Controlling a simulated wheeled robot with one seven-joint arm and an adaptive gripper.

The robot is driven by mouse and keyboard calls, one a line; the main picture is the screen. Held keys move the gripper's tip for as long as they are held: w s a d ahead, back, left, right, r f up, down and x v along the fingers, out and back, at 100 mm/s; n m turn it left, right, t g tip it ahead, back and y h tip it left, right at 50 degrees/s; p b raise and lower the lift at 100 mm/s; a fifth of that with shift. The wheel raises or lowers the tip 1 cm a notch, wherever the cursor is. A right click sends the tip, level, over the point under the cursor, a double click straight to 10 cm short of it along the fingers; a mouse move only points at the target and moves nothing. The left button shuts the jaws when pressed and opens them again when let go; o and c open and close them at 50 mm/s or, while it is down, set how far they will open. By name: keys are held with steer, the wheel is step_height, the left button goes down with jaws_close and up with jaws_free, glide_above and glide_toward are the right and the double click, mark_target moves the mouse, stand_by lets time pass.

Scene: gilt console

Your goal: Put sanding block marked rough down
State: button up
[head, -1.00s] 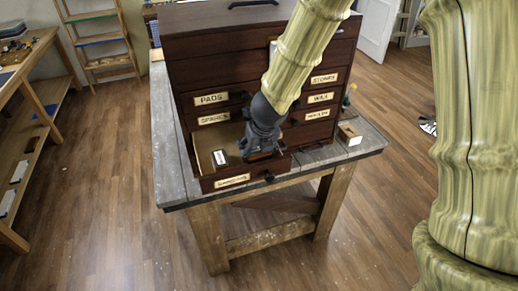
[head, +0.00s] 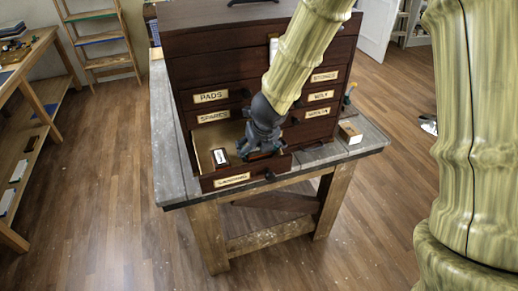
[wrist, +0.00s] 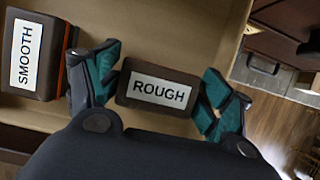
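The sanding block marked ROUGH (wrist: 160,91) lies label up on the pale floor of the open bottom drawer (head: 233,180). My gripper (head: 262,153) reaches down into this drawer. In the wrist view its teal-padded fingers (wrist: 160,94) are spread, one on each side of the block, with narrow gaps that are hard to judge. In the head view the gripper mostly hides this block. A second block, marked SMOOTH (wrist: 27,55), lies to its left, apart from it; it also shows in the head view (head: 220,157).
The dark wooden cabinet (head: 205,75) with labelled drawers rises behind the open drawer, close to my arm. It stands on a grey workbench (head: 172,165). Drawer walls stand close around my gripper.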

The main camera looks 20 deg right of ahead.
steer(key=shift+r+p, duration=0.5)
steer(key=shift+s+r, duration=0.1)
steer(key=shift+r, duration=0.25)
steer(key=p+v, duration=0.5)
steer(key=v, duration=0.6)
steer(key=shift+p, duration=0.4)
steer(key=shift+s, duration=0.1)
